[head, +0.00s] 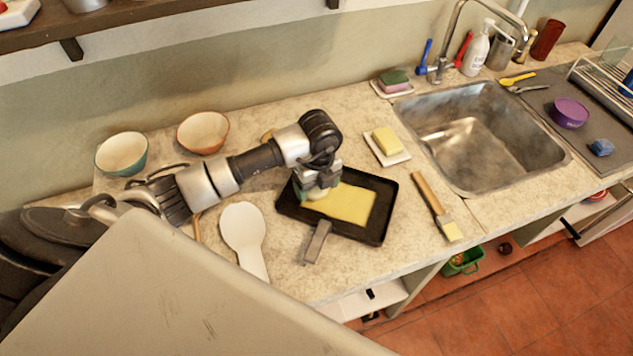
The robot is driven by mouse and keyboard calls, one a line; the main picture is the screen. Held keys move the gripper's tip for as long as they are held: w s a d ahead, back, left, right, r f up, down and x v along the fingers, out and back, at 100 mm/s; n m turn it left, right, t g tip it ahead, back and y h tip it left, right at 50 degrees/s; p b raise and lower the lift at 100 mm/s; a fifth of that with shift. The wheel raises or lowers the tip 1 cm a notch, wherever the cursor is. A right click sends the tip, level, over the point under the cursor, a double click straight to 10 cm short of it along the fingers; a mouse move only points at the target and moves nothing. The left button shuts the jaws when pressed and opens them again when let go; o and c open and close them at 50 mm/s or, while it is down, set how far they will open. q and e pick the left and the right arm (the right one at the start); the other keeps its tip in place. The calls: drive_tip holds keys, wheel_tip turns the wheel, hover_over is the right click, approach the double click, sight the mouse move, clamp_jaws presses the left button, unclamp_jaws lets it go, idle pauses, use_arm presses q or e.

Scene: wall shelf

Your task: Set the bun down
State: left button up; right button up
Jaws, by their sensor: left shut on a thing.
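My left gripper (318,185) points down over the left part of a black baking tray (375,233). It is shut on a small pale thing, apparently the bun (314,194), mostly hidden by the fingers. The bun is at or just above the tray, beside or over the left edge of a yellow sheet (352,204) lying in it; I cannot tell whether it touches. My right gripper is not in view.
A grey flat tool (317,242) lies against the tray's front edge. A white spoon rest (242,228) is to the left, a butter dish (388,158) behind right, and a brush (436,205) to the right. Two bowls (122,153) stand behind my arm; the sink (485,140) is farther right.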

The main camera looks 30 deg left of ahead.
use_arm(q)
drive_tip(key=shift+f, duration=0.25)
drive_tip(key=shift+f, duration=0.2)
drive_tip(key=o, duration=0.9)
drive_tip(key=shift+r, duration=0.1)
drive_tip(key=shift+r, duration=0.1)
drive_tip(key=shift+r, duration=0.25)
drive_tip(key=r+b, duration=0.1)
drive_tip(key=r, duration=0.4)
drive_tip(key=r+b, duration=0.1)
drive_tip(key=r, duration=0.4)
drive_tip(key=shift+w+d+r, duration=0.1)
drive_tip(key=shift+w+r, duration=0.1)
drive_tip(key=shift+r, duration=0.6)
